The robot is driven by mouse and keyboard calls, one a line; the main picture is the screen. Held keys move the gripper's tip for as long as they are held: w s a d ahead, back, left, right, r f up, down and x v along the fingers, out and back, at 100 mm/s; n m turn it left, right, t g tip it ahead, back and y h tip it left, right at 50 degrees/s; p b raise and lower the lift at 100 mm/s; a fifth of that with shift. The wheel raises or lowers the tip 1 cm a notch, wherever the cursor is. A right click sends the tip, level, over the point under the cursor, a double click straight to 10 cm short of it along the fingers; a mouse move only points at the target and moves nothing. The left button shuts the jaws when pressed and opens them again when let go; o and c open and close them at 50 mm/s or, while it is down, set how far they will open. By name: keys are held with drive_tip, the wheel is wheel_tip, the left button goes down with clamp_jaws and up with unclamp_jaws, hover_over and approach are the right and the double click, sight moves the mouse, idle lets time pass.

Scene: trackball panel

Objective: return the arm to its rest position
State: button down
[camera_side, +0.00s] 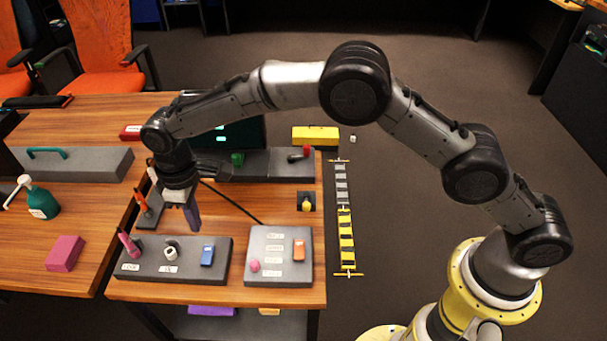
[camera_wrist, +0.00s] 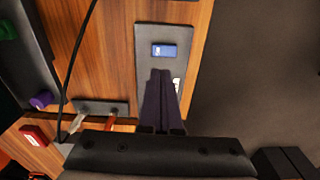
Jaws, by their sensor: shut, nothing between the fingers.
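My gripper (camera_side: 192,214) hangs from my arm above the wooden table (camera_side: 130,292) in the side view, fingers pointing down. It is behind and above a grey panel (camera_side: 132,271) that carries a pink lever, a white knob and a blue switch (camera_side: 207,255). In the wrist view my gripper's dark fingers (camera_wrist: 163,128) are together with nothing between them. They overlap the panel in that picture, below the blue switch (camera_wrist: 164,50). I cannot tell the exact height of the fingertips, but they appear clear of the controls.
A second grey panel (camera_side: 283,279) with a pink ball and an orange switch is at the right. A long panel (camera_side: 262,164) with green and red controls is behind. A green pump bottle (camera_side: 42,203) and pink block (camera_side: 66,253) stand left. A black cable crosses the table.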

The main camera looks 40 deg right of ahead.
drive_tip(key=w+d+r+m+t+y, duration=0.1)
drive_tip(key=d+r, duration=0.5)
drive_tip(key=r, duration=0.3)
drive_tip(key=d+r+m+t, duration=0.1)
drive_tip(key=d+r, duration=0.4)
drive_tip(key=r, duration=0.4)
drive_tip(key=s+d+r+m+t, duration=0.2)
drive_tip(key=s+d+r, duration=0.65)
drive_tip(key=d, duration=0.25)
drive_tip(key=s+d+r+m+t, duration=0.1)
drive_tip(key=s+d+r+m, duration=0.15)
drive_tip(key=s+d, duration=0.5)
drive_tip(key=s+d+f+m, duration=0.1)
drive_tip(key=s+d+f, duration=0.1)
drive_tip(key=s+f, duration=0.3)
drive_tip(key=s+d+f+m+h, duration=0.1)
drive_tip(key=s+f, duration=0.4)
drive_tip(key=s, duration=0.7)
drive_tip(key=shift+d+f, duration=0.25)
drive_tip(key=shift+d, duration=0.1)
